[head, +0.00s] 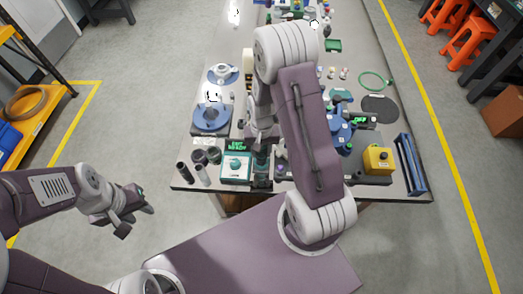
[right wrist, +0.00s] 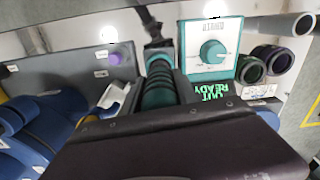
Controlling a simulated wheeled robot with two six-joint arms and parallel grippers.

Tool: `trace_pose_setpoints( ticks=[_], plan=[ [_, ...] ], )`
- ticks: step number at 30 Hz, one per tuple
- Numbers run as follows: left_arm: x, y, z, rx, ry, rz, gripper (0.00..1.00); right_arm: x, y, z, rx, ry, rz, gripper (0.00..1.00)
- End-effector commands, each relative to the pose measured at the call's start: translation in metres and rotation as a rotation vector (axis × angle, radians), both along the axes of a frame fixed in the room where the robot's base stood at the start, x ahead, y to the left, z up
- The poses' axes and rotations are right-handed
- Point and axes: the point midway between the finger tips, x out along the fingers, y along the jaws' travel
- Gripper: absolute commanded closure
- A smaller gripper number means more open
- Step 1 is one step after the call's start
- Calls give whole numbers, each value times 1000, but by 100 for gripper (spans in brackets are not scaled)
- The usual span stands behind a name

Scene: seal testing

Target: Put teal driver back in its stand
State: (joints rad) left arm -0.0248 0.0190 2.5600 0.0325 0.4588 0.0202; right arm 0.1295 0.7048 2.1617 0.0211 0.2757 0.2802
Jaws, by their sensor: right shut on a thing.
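The teal driver (right wrist: 158,90) has a teal handle with dark rings. My right gripper (right wrist: 165,112) is shut on it in the right wrist view. In the head view the driver (head: 262,159) shows below my right gripper (head: 261,140), which is partly hidden by my arm. A dark stand (head: 262,181) is at the table's front edge, just in front of the driver. A dark part of it shows beyond the driver in the right wrist view (right wrist: 158,48). Whether driver and stand touch, I cannot tell. My left gripper (head: 134,217) is open and empty, left of the table.
A white and teal dial box (head: 236,167) stands just left of the stand, with dark cylinders (head: 206,156) further left. A yellow button box (head: 377,160) sits at the right.

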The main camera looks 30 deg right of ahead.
Motion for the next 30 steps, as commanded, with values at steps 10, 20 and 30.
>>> trace_pose_setpoints(
  ticks=[10, 20, 30],
  plan=[
    [0, 0, 0, 0, 0, 0, 64, 1, 0, 0, 0, -2, 0, 100],
    [0, 0, 0, 0, 0, 0, 64, 1, 0, -2, 0, -2, 0, 100],
    [0, 0, 0, 0, 0, 0, 64, 0, 0, -3, 0, -1, 0, 38]
  ],
)
